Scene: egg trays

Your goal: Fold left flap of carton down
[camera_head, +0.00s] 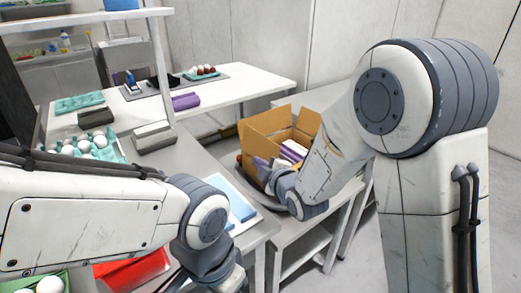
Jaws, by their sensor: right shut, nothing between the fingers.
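The brown cardboard carton (268,124) stands right of centre on a side table, with flaps standing up around its open top. Purple and white items (293,150) show inside it. My right gripper (267,170) is shut and empty at the carton's near left side. It is small and partly hidden by its own wrist, so I cannot tell whether it touches the carton or a flap. My right arm covers the carton's near right part. My left arm's wrist shows at the bottom centre, and its fingers are out of the picture.
A teal tray of white eggs (112,151), a grey box (153,137) and a blue item (236,203) lie on the grey table. A red item (130,268) is near the bottom left. A white table (228,93) with a purple carton (185,101) stands behind.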

